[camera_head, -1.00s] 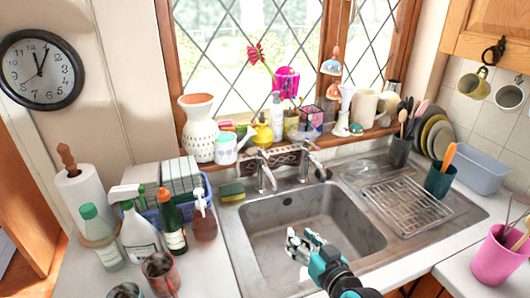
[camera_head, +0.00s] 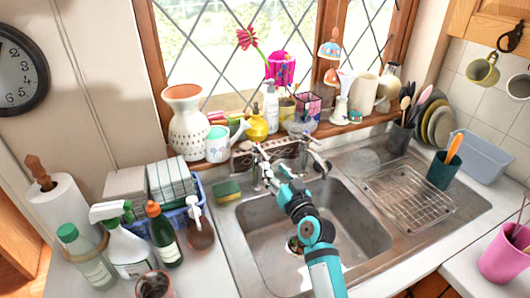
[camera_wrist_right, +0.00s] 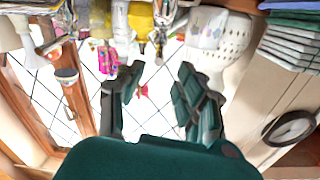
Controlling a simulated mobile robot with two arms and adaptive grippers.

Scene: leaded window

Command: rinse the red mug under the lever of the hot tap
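My right gripper (camera_head: 264,168) is at the left tap (camera_head: 257,178), behind the sink. In the wrist view its fingers (camera_wrist_right: 156,90) stand apart with nothing held between them. That tap (camera_wrist_right: 159,35) shows beyond the gap; I cannot tell whether they touch. The right tap (camera_head: 314,155) stands clear. A small reddish-brown and green thing (camera_head: 294,245) lies on the sink floor, partly hidden by my arm; I cannot tell whether it is the red mug. A reddish-brown mug (camera_head: 154,287) stands on the left counter, cut by the frame edge. My left gripper is not in view.
The sink (camera_head: 350,225) has free room right of my arm. A sponge (camera_head: 227,190) lies on its left rim. Bottles, including a green one (camera_head: 164,236), crowd the left counter. The sill holds a white vase (camera_head: 188,130) and a watering can (camera_head: 219,145). A wire rack (camera_head: 408,203) is at right.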

